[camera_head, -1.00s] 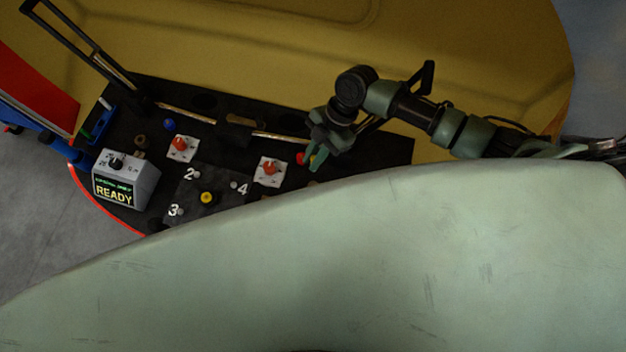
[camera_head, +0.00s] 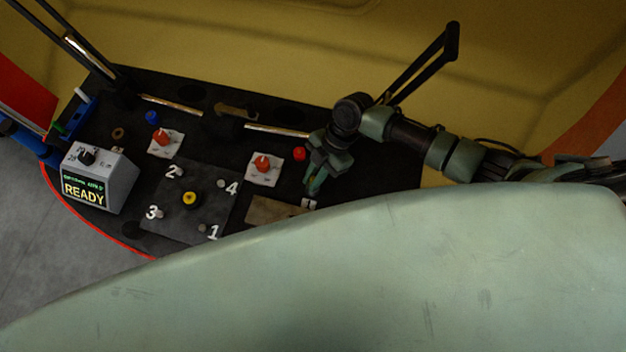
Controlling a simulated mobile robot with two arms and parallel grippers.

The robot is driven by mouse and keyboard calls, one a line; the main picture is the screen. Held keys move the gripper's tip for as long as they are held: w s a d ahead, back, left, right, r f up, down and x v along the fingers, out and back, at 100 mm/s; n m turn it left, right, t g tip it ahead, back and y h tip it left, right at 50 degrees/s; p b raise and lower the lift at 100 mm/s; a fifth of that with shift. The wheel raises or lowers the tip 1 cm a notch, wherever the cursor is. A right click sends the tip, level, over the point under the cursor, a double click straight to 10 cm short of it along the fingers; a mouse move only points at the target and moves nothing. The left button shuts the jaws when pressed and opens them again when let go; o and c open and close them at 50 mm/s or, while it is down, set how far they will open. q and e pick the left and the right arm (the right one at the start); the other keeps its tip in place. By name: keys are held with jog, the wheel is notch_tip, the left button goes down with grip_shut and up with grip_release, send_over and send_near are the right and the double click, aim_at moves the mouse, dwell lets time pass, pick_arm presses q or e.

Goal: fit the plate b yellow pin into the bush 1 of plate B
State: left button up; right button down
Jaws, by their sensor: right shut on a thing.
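A dark square plate (camera_head: 177,222) lies on the black console, with small grey bushes near the white numerals 1 to 4 and a yellow knob (camera_head: 190,199) in its middle. Bush 1 (camera_head: 203,228) is at its lower right corner, close to the edge of my pale green body. No letter is readable on the plate. My right gripper (camera_head: 312,187) points down over the console, right of the plate and apart from it. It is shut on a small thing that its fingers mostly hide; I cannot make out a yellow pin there. My left gripper is not in view.
A grey box reading READY (camera_head: 98,180) stands at left. Red knobs on white plates (camera_head: 264,169) (camera_head: 164,142), a red button (camera_head: 299,153) and black levers (camera_head: 420,65) stand on the console. My pale green body covers the lower part of the view.

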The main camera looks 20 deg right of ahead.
jog(key=shift+r, duration=0.15)
jog(key=c, duration=1.4)
grip_release()
jog(key=shift+r, duration=0.1)
jog(key=b+v, duration=0.1)
jog(key=v, duration=0.6)
jog(key=shift+r, duration=0.15)
jog(key=shift+d, duration=0.1)
